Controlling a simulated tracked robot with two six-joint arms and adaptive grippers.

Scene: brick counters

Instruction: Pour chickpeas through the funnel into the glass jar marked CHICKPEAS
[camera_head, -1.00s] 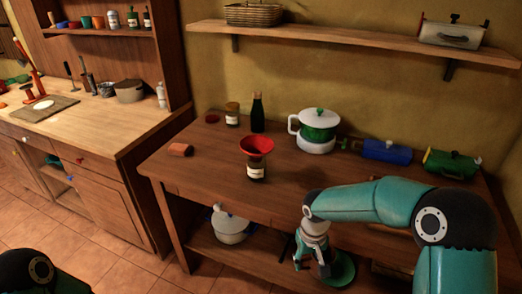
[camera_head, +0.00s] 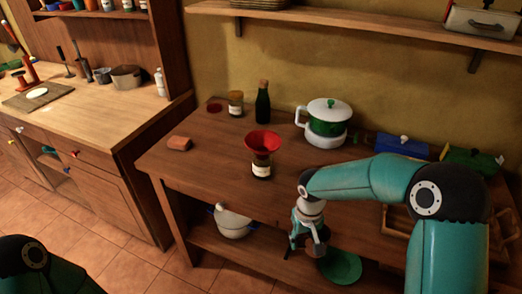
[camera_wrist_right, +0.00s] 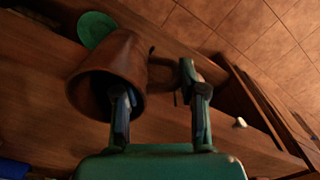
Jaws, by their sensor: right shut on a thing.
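The glass jar (camera_head: 262,170) stands upright on the dark wooden counter with a white label too small to read. A red funnel (camera_head: 263,142) sits in its mouth. My right gripper (camera_head: 308,243) is low at the counter's front edge, to the right of and nearer than the jar. It is shut on a brown cup (camera_wrist_right: 103,75). In the right wrist view the cup is beside the left finger, and part of it reaches between the fingers. It shows partly in the head view (camera_head: 318,241). Its contents are hidden; I see no chickpeas. My left gripper is out of view.
Behind the jar are a labelled jar (camera_head: 236,104), a dark bottle (camera_head: 263,102) and a white-green pot (camera_head: 328,122). A terracotta block-like piece (camera_head: 179,143) lies left. A green disc (camera_head: 342,267) is below the counter. A wooden tray (camera_head: 397,222) is right, partly behind my arm.

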